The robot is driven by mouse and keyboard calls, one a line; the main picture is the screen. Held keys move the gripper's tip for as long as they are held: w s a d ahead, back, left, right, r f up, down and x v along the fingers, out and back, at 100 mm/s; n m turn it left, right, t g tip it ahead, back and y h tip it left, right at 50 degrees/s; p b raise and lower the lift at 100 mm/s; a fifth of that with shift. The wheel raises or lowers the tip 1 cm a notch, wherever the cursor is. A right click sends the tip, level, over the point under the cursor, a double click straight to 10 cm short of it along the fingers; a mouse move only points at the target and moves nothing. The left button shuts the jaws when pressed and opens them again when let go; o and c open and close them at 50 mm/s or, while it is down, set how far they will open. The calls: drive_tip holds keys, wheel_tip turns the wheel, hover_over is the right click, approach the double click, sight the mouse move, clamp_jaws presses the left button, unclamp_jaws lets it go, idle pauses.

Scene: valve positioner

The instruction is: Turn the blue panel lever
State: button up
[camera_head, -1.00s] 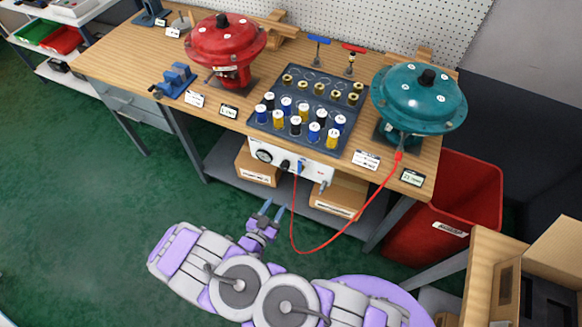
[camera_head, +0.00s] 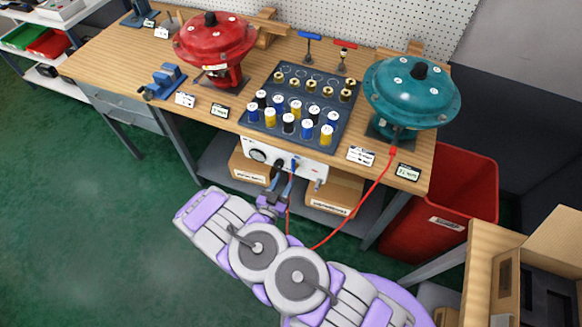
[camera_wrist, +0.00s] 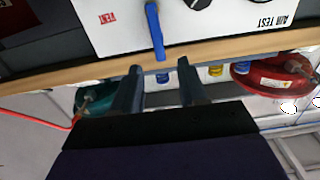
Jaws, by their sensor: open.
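The blue panel lever (camera_head: 294,164) is on the front of the white panel (camera_head: 313,174) under the bench edge. In the wrist view, which looks upside down, the blue lever (camera_wrist: 155,30) hangs as a long narrow bar from the top of the picture, near red "VENT" lettering. My gripper (camera_head: 281,183) is just in front of the panel. In the wrist view my gripper (camera_wrist: 160,67) has its two fingers spread and empty. The lever's free end is in line with the gap between the fingertips. I cannot tell whether it touches either finger.
A black knob (camera_wrist: 197,3) sits beside the lever. A red hose (camera_head: 366,200) runs to the teal actuator (camera_head: 410,95). Cardboard boxes (camera_head: 335,194) stand on the shelf below. A red bin (camera_head: 440,205) is at the right. Green floor at left is clear.

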sight(293, 164)
drive_tip(key=shift+b+x, duration=0.7)
drive_tip(key=shift+x, duration=3.1)
clamp_jaws()
